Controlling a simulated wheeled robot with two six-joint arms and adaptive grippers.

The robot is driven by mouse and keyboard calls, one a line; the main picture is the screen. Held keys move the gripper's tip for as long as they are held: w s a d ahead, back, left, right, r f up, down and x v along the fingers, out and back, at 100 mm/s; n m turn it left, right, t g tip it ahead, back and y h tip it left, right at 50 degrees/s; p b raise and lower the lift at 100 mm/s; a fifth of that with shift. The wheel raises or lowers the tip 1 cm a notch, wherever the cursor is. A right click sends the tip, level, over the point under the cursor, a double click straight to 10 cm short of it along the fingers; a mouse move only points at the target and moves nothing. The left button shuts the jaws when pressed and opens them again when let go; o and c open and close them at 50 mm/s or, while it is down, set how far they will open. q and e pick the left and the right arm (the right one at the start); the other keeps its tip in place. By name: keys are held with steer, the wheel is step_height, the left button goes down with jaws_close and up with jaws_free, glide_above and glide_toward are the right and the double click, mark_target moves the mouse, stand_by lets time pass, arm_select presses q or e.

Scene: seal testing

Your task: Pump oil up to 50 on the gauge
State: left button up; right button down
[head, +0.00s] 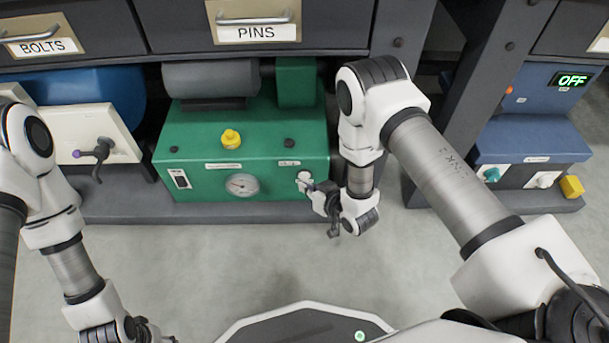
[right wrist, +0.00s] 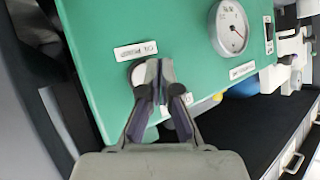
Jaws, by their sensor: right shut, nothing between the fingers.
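The green oil pump unit (head: 190,145) stands under the drawers in the middle of the head view. Its round white gauge (head: 242,184) is on the front, and it also shows in the right wrist view (right wrist: 229,27). The needle is visible but I cannot read its value. A round white button (head: 303,177) sits at the front's right, by the "OIL PUMP" label (right wrist: 136,50). My right gripper (head: 314,188) is shut and empty, its tips right at the button and partly covering it; I cannot tell whether it is pressed. My left gripper (head: 142,328) is low at left, its fingers unclear.
A yellow knob (head: 231,138) stands on the pump's top and a black switch (head: 181,179) is at its left. A blue unit (head: 532,140) with an "OFF" display is at the right. A pale machine with a lever (head: 98,152) is at the left. The floor in front is clear.

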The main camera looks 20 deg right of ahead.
steer(key=s+p, duration=0.1)
steer(key=s, duration=0.1)
steer(key=s+a+p, duration=0.1)
steer(key=s, duration=0.1)
steer(key=shift+s+a, duration=0.2)
steer(key=shift+s, duration=0.2)
stand_by(0.4)
